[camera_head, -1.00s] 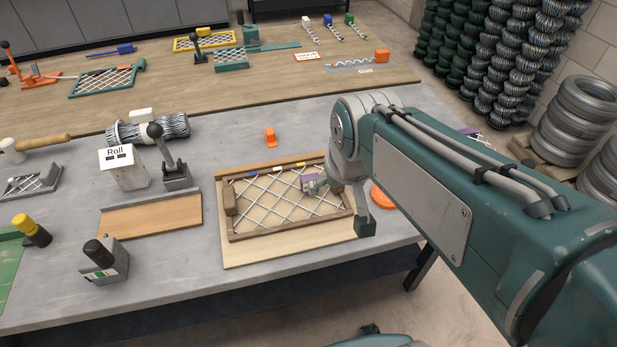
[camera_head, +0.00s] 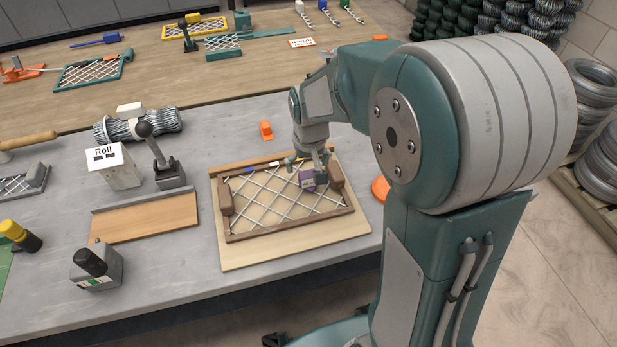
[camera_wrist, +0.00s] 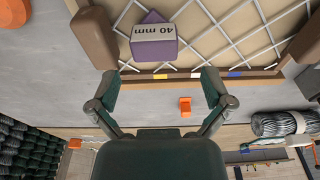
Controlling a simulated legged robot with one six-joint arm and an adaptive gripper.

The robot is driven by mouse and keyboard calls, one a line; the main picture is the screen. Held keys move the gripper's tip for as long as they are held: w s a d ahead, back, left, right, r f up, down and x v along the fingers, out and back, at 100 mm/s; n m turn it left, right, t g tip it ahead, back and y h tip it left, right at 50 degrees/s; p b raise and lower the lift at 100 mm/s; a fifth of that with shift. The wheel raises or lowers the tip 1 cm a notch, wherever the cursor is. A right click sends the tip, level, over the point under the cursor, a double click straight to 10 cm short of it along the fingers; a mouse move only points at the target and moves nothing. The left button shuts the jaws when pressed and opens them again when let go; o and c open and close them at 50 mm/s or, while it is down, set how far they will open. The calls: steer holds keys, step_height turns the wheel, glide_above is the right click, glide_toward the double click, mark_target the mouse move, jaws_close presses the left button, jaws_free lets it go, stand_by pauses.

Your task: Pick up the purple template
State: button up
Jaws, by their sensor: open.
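The purple template (camera_head: 307,180) is a small block lying on the wire mesh inside the wooden frame, near the frame's right end. In the wrist view the template (camera_wrist: 154,48) shows a pale face reading "40 mm" upside down. My gripper (camera_head: 309,162) hangs over the frame's right part, close to the template and partly in front of it. In the wrist view my gripper (camera_wrist: 161,78) is open and empty, its fingers spread wide. The template appears just beyond the fingertips, slightly left of centre, apart from both fingers.
The wooden frame (camera_head: 285,231) has raised brown blocks at both ends, the right one (camera_head: 336,178) close to my gripper. An orange clip (camera_head: 265,130) lies behind it and an orange disc (camera_head: 380,189) to its right. A box marked "Roll" (camera_head: 117,166) and a lever tool stand left.

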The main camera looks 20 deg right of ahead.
mark_target(309, 174)
steer(key=f, duration=0.6)
steer(key=shift+w+d, duration=0.25)
steer(key=shift+w, duration=0.1)
steer(key=c, duration=1.2)
steer(key=shift+r, duration=0.15)
